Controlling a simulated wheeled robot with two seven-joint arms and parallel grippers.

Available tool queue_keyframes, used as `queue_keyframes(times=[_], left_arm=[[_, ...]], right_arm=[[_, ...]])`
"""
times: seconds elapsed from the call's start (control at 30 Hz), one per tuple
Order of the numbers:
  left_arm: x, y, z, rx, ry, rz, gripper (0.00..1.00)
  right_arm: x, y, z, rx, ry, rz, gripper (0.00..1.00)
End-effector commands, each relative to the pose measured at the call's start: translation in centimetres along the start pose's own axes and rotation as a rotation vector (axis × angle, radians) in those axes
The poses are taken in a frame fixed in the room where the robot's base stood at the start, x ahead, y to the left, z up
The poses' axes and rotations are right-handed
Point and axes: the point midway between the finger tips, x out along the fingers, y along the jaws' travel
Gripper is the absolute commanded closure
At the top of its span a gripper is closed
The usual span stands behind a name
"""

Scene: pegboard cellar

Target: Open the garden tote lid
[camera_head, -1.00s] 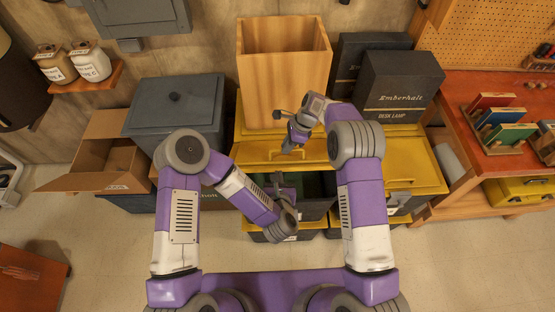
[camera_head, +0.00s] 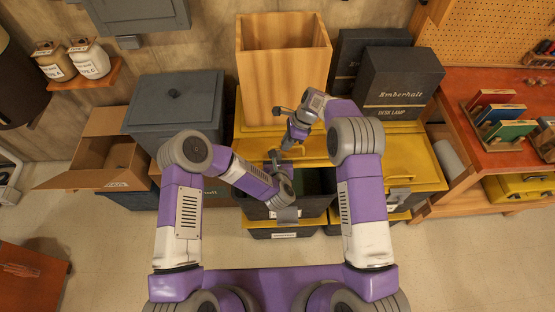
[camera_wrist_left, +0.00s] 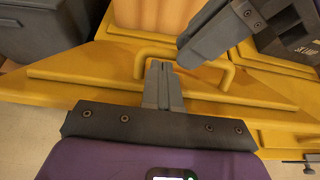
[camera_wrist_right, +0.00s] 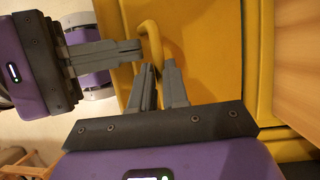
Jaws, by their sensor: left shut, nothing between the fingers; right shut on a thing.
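The tote (camera_head: 312,207) is a dark bin low in the middle of the head view. Its yellow lid (camera_head: 252,150) is tilted up at the back, with a dark gap showing below it. My right gripper (camera_head: 287,145) is shut on the lid's yellow handle, which shows in the right wrist view (camera_wrist_right: 152,38). My left gripper (camera_head: 273,158) is shut and empty close to the handle, beside the right gripper. In the left wrist view its fingers (camera_wrist_left: 164,82) stand in front of the handle (camera_wrist_left: 143,58). My left forearm hides part of the tote.
A tall wooden box (camera_head: 285,75) stands just behind the lid. Another yellow-lidded bin (camera_head: 420,175) is at the right. A grey lidded box (camera_head: 175,105) and an open cardboard box (camera_head: 105,160) are at the left. A dark desk-lamp box (camera_head: 400,85) stands behind right. The front floor is clear.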

Motion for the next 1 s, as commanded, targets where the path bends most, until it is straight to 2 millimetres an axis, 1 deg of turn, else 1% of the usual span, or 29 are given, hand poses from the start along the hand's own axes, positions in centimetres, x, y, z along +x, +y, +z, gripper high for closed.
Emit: queue_keyframes(times=[0.03, 0.23, 0.43, 0.67, 0.7, 0.87, 1.0], left_arm=[[0.0, 0.0, -0.1, 0.000, 0.000, 0.000, 1.00], [0.1, 0.0, 0.1, -0.001, 0.003, 0.001, 1.00], [0.5, 0.1, 1.7, -0.002, 0.053, 0.003, 1.00], [0.5, 0.0, 1.6, 0.000, 0.061, 0.000, 1.00], [0.5, 0.0, 1.6, 0.000, 0.060, 0.000, 1.00], [0.5, 0.0, 1.6, 0.000, 0.060, 0.000, 1.00], [0.5, 0.1, 1.6, -0.001, 0.061, 0.001, 1.00]], right_arm=[[0.1, -0.6, -0.3, -0.001, 0.005, -0.022, 1.00], [0.1, -0.6, -0.3, -0.001, 0.005, -0.023, 1.00], [0.1, -0.6, -0.3, 0.000, 0.005, -0.022, 1.00], [0.1, -0.6, -0.3, 0.000, 0.005, -0.022, 1.00], [0.1, -0.6, -0.3, 0.000, 0.005, -0.022, 0.84], [0.1, -0.5, -0.2, 0.000, 0.005, -0.022, 0.60], [0.1, -0.5, -0.2, 0.000, 0.004, -0.020, 0.60]])
